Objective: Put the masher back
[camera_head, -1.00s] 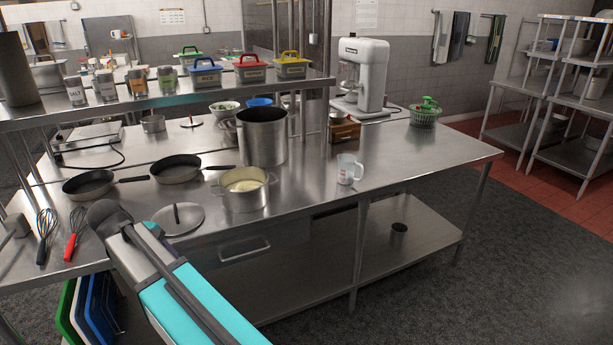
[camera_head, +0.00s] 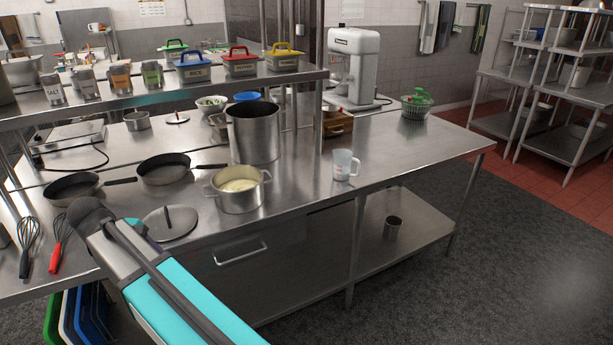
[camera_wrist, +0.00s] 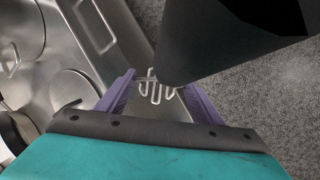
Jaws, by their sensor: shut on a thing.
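The masher's zigzag wire head (camera_wrist: 155,88) shows between the purple fingers of my gripper (camera_wrist: 160,84) in the wrist view. A large dark form (camera_wrist: 215,40) runs from there toward the camera and looks like the masher's handle. My gripper is shut on the masher, over the grey floor just off the counter's front edge. In the head view my arm hides the gripper and the masher. A steel pot (camera_head: 240,202) with pale contents stands on the steel counter (camera_head: 305,190). Its lid (camera_head: 170,231) lies to its left, flat on the counter.
Two pans (camera_head: 164,174) and a tall stockpot (camera_head: 253,140) stand behind. Two whisks (camera_head: 58,240) are at the left. A measuring jug (camera_head: 343,164) stands right of the pot. The right part of the counter is mostly clear. Cutting boards (camera_head: 90,315) stand below the counter.

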